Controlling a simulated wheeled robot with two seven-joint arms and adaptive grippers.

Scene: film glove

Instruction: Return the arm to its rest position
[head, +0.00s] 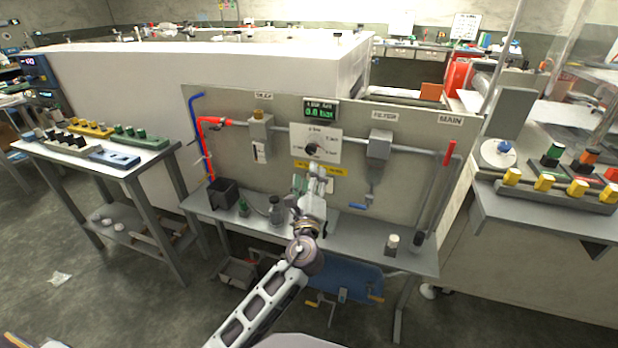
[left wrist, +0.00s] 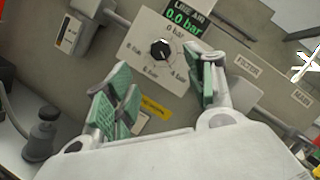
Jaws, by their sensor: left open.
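My left arm reaches up from the bottom of the head view to the panel (head: 235,160). My left gripper (head: 316,172) is in front of the panel, just below a round black knob (head: 312,149) on a white dial plate. In the left wrist view its two green-padded fingers (left wrist: 160,95) are spread apart with nothing between them. The knob (left wrist: 161,51) shows beyond and between the fingertips, apart from them. The display above it (left wrist: 186,17) reads 0.0 bar. My right gripper is not in view.
A grey bench (head: 345,228) below the panel holds a black bin (head: 223,194), small bottles and a white-capped jar (head: 391,244). A red handle (head: 449,152) is at the right on the pipe. Tables stand left (head: 150,162) and right (head: 530,218). Open floor lies at lower left.

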